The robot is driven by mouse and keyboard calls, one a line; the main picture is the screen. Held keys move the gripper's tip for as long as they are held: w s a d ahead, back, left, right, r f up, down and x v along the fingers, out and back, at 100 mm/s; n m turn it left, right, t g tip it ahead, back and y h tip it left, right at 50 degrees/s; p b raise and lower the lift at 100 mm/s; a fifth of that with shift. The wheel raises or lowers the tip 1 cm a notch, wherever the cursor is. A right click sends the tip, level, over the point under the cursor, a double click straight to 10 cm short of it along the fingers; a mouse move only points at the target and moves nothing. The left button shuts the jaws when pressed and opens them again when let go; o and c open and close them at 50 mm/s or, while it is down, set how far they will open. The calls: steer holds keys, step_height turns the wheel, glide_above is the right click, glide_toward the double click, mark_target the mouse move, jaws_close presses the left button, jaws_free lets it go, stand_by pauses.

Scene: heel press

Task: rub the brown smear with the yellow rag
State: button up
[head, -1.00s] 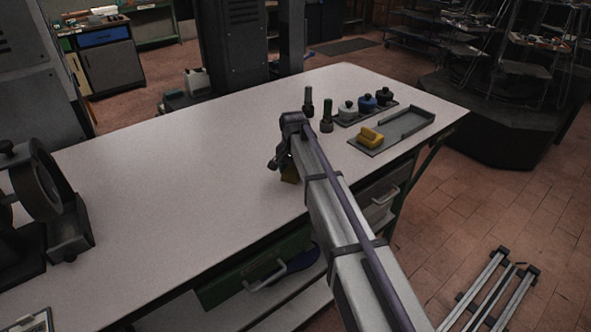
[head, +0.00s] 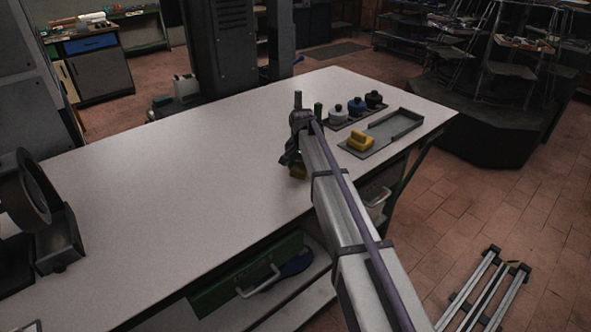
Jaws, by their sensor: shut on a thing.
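My gripper (head: 292,160) is over the right part of the pale bench top, near its front edge, seen mostly from behind my arm. It is shut on a yellow rag (head: 299,172), of which only a dark yellow bit shows below the jaws. The arm hides the rest of the rag, and I cannot tell whether it touches the bench. I see no brown smear on the visible bench top; it may be hidden behind my arm or gripper.
A dark machine (head: 40,215) stands at left. The bench's middle is clear.

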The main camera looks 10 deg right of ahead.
mark_target(293, 169)
steer(key=shift+w+d, duration=0.6)
steer(key=shift+d, duration=0.35)
steer(key=shift+w+d, duration=0.6)
steer(key=shift+d, duration=0.35)
steer(key=shift+r, duration=0.15)
steer(key=shift+s+a, duration=0.5)
steer(key=shift+a, duration=0.2)
steer(key=shift+s+a, duration=0.45)
steer(key=shift+a, duration=0.2)
steer(key=shift+s+a, duration=0.4)
steer(key=shift+a, duration=0.25)
steer(key=shift+s+a, duration=0.35)
steer(key=shift+a, duration=0.35)
steer(key=shift+s+a, duration=0.4)
steer(key=shift+a, duration=0.25)
steer(key=shift+s+a+f, duration=0.1)
steer(key=shift+s+a, duration=0.45)
steer(key=shift+a, duration=0.2)
steer(key=shift+s+a+f, duration=0.1)
steer(key=shift+s+a, duration=0.4)
steer(key=shift+a, duration=0.35)
steer(key=shift+w, duration=0.1)
